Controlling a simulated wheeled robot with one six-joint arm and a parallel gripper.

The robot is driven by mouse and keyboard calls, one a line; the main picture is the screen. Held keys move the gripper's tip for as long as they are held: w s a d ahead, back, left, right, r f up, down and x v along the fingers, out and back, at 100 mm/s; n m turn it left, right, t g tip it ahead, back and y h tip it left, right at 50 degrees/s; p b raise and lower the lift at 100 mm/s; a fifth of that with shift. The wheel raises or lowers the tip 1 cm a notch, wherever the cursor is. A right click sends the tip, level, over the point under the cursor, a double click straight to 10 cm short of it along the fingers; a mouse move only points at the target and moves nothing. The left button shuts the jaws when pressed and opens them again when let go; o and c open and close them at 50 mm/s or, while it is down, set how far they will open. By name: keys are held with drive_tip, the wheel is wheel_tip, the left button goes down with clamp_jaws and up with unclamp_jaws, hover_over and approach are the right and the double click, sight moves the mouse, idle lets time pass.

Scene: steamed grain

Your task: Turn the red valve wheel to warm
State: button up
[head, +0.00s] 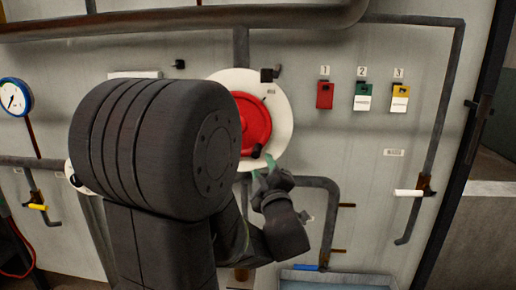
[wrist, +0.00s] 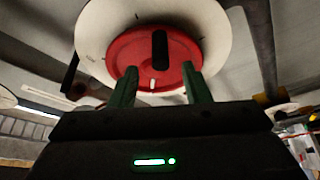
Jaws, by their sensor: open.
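The red valve wheel (head: 252,122) is mounted on a round white dial plate (head: 282,119) on the wall panel. My arm hides its left part in the head view. A black handle (head: 257,151) sticks out near the wheel's lower edge. In the wrist view the red wheel (wrist: 182,52) fills the upper middle, with the black handle (wrist: 160,50) and a small white mark on its face. My gripper (wrist: 160,90) is open, its two green fingers apart below the handle. In the head view my gripper (head: 264,178) is just below the wheel. I cannot tell whether it touches the wheel.
Red, green and yellow tagged boxes (head: 362,96), numbered 1 to 3, hang right of the dial. A pipe (head: 325,200) bends down below it. A gauge (head: 14,97) is at far left. A white-handled valve (head: 407,193) is at right, and a blue-grey basin (head: 335,280) is below.

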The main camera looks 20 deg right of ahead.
sight(257, 152)
drive_tip(key=p+x, duration=0.2)
drive_tip(key=x, duration=0.6)
drive_tip(key=shift+w, duration=0.1)
drive_tip(key=shift+c, duration=0.2)
clamp_jaws()
